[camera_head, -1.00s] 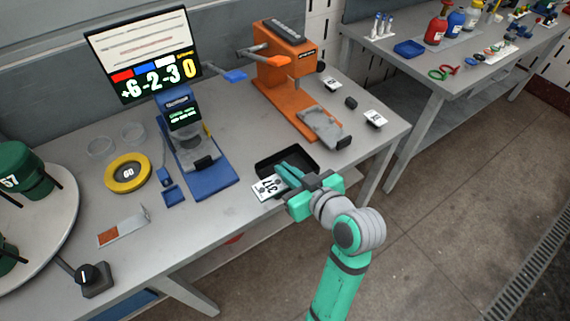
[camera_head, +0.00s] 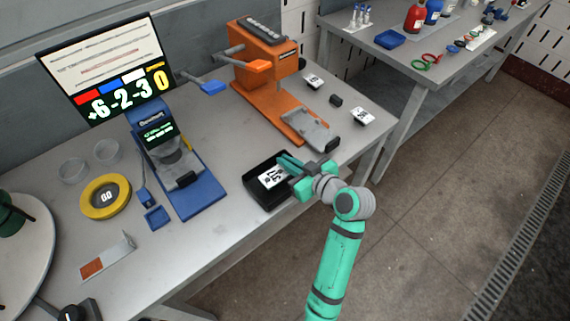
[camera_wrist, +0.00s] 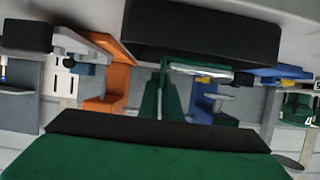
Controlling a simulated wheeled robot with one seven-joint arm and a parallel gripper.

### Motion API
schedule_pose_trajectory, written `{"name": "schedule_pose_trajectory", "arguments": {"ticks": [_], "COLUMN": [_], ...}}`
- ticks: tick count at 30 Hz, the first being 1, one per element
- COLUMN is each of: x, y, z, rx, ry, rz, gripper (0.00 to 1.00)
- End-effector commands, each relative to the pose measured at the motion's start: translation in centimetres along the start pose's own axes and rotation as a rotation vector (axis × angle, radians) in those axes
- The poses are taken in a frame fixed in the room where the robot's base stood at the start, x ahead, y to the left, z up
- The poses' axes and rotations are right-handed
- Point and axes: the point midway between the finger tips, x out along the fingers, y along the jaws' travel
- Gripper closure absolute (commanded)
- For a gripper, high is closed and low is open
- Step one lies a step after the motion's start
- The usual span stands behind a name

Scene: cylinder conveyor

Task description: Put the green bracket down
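The green bracket (camera_head: 272,178) shows a pale face with dark digits in the head view, at my fingertips. In the wrist view it is a pale plate with a green edge (camera_wrist: 200,67), seen nearly edge-on. My gripper (camera_head: 287,165) reaches in from the right and looks shut on one end of the bracket. Its green fingers also show in the wrist view (camera_wrist: 163,88). The bracket is over or within the black tray (camera_head: 256,193) at the table's front edge. I cannot tell whether it touches the tray's floor.
A blue device (camera_head: 183,176) stands left of the tray and an orange press (camera_head: 268,70) behind it. A yellow ring-shaped dish (camera_head: 92,207) is further left. White numbered pieces (camera_head: 362,115) lie at the right. Clear table lies left of the tray.

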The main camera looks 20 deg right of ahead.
Motion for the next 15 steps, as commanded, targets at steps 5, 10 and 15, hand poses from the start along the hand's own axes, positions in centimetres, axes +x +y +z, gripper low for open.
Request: {"name": "schedule_pose_trajectory", "arguments": {"ticks": [5, 10, 15], "x": [0.7, 1.5, 1.5], "y": [0.5, 0.5, 0.6], "z": [1.4, 3.4, 3.6], "rx": [0.005, 0.004, 0.001], "ry": [-0.001, 0.0, 0.001], "rz": [0.0, 0.001, 0.003], "gripper": [1.0, 1.0, 1.0]}}
